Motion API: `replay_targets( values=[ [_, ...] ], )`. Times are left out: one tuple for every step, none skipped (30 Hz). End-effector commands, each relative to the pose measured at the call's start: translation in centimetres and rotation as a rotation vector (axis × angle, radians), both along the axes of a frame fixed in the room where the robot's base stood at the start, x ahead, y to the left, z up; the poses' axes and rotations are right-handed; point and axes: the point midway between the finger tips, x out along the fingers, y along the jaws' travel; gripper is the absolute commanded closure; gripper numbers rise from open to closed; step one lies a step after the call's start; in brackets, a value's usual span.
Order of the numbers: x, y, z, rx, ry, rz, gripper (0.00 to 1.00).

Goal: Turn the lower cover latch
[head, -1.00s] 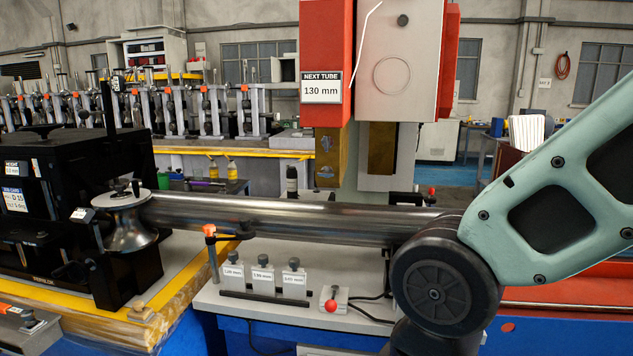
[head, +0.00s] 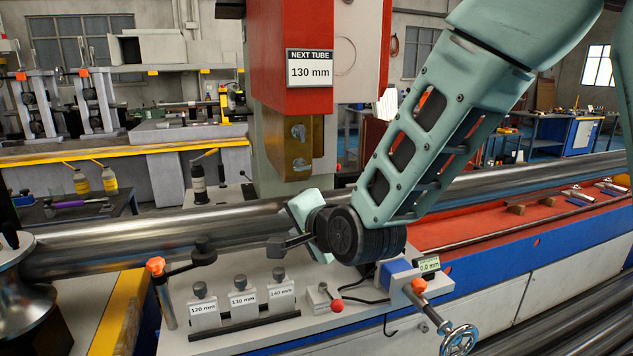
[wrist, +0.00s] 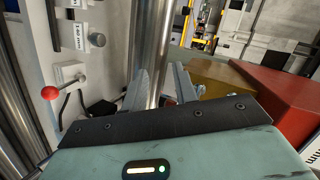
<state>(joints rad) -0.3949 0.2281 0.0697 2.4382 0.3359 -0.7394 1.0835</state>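The ochre cover (head: 268,135) hangs under the red machine head and carries two small grey latches, one above the other. The lower cover latch (head: 301,165) is near the bottom of its face, below the upper latch (head: 299,132); their exact angles are too small to tell. My gripper's teal hand (head: 308,203) is below the cover, in front of the steel tube; its fingers are hidden there. In the wrist view my gripper (wrist: 160,88) has two grey fingers apart with nothing held, and the tube shows behind them.
The steel tube (head: 150,236) runs across below the cover. Gauge blocks (head: 243,297), a red-knobbed lever (head: 337,305) and an orange-topped post (head: 160,285) stand in front. The red head (head: 290,50) is above; it also shows in the wrist view (wrist: 280,95).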

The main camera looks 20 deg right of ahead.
Motion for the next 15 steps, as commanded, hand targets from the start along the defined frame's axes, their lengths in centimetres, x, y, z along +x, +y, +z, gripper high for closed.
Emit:
replay_targets(
  values=[
    [1.4, -1.3, 0.9, 0.074, -0.062, -0.074, 0.71],
    [2.1, -2.0, 1.5, 0.119, -0.101, -0.113, 0.71],
    [2.9, -2.9, 2.2, 0.171, -0.15, -0.158, 0.71],
    [3.3, -3.5, 2.7, 0.205, -0.182, -0.185, 0.71],
    [3.7, -4.1, 3.2, 0.237, -0.214, -0.207, 0.71],
    [4.0, -4.7, 3.7, 0.271, -0.248, -0.233, 0.71],
    [4.3, -5.1, 4.0, 0.293, -0.27, -0.247, 0.71],
    [4.4, -5.4, 4.3, 0.311, -0.289, -0.259, 0.71],
    [4.6, -5.7, 4.7, 0.329, -0.31, -0.271, 0.71],
    [4.7, -5.9, 4.9, 0.34, -0.322, -0.277, 0.71],
    [4.8, -6.0, 5.0, 0.348, -0.329, -0.281, 0.71],
    [5.0, -6.1, 5.1, 0.354, -0.336, -0.284, 0.71],
    [5.1, -6.2, 5.2, 0.356, -0.339, -0.285, 0.71],
    [5.3, -6.2, 5.2, 0.357, -0.34, -0.286, 0.71],
    [5.5, -6.2, 5.2, 0.357, -0.34, -0.286, 0.71]
  ],
)
